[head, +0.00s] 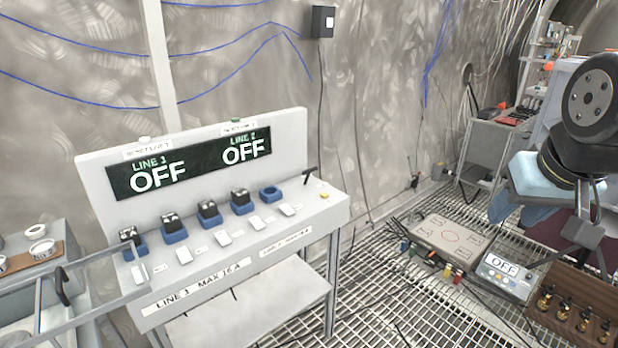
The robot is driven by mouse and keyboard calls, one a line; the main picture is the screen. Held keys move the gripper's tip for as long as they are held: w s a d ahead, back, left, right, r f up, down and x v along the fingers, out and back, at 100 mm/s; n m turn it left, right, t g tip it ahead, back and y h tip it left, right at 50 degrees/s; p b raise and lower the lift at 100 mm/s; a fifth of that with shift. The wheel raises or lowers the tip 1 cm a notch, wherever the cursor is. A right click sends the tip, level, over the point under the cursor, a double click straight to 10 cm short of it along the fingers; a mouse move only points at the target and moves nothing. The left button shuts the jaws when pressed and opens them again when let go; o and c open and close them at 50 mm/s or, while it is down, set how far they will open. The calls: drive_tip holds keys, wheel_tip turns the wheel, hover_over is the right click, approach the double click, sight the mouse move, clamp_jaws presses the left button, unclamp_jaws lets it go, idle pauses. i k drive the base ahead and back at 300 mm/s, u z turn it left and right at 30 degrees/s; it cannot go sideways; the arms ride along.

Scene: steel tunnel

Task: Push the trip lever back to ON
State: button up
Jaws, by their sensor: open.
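A white sloped console (255,267) stands at left centre, its display panel (190,163) reading LINE 1 OFF and LINE 2 OFF. A small black T-shaped lever (309,174) stands at the console's right end, beside a yellow button (324,194); I cannot tell for sure that it is the trip lever. Another black handle (62,286) shows at the lower left, by a grey rail. My gripper (588,238) is at the right edge, open, well apart from the console.
Several blue sockets (242,208), most holding black blocks, line the console, with white switches (224,237) in front. A beige box (449,239), a box reading OFF (505,275) and a wooden bottle rack (572,316) are at right. Cables cross the grated floor (390,300).

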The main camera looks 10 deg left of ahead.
sight(308, 172)
drive_tip(key=u, duration=0.05)
drive_tip(key=i, duration=1)
drive_tip(key=z, duration=0.1)
